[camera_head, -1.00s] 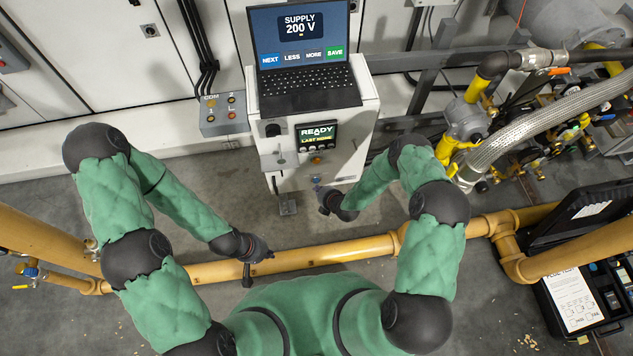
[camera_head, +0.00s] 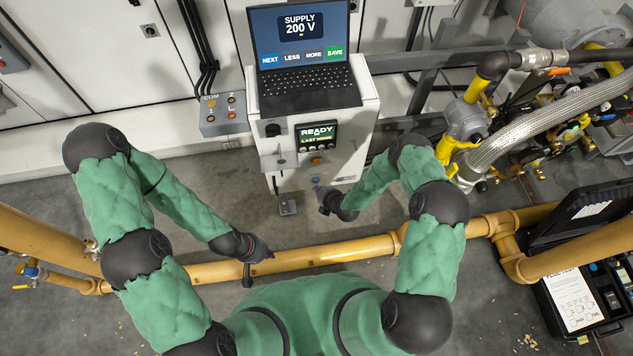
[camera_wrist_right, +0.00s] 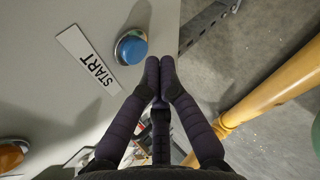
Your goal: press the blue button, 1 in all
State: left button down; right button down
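The blue button (camera_wrist_right: 131,48) is a domed cap in a metal ring on the grey cabinet face, beside a START label (camera_wrist_right: 88,59). My right gripper (camera_wrist_right: 160,68) is shut and empty, its fingertips together just right of and below the button in the wrist view. A gap shows between fingertips and button in that picture.
The control cabinet (camera_head: 352,140) has a READY display (camera_head: 316,132) and carries a laptop (camera_head: 305,75). An orange button (camera_wrist_right: 12,154) is at the lower left in the wrist view. A yellow pipe (camera_head: 330,255) crosses in front. Yellow piping and valves stand at right.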

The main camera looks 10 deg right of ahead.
jog(key=shift+w, duration=0.9)
dwell(1.1)
jog(key=shift+s, duration=0.85)
jog(key=shift+s, duration=0.1)
jog(key=shift+s+p, duration=0.75)
jog(key=shift+s, duration=1.7)
jog(key=s+r+m+g+p, duration=0.6)
jog(key=s+r+m, duration=1.4)
jog(key=m, duration=0.7)
jog(key=g, duration=0.2)
jog(key=shift+a+g, duration=0.3)
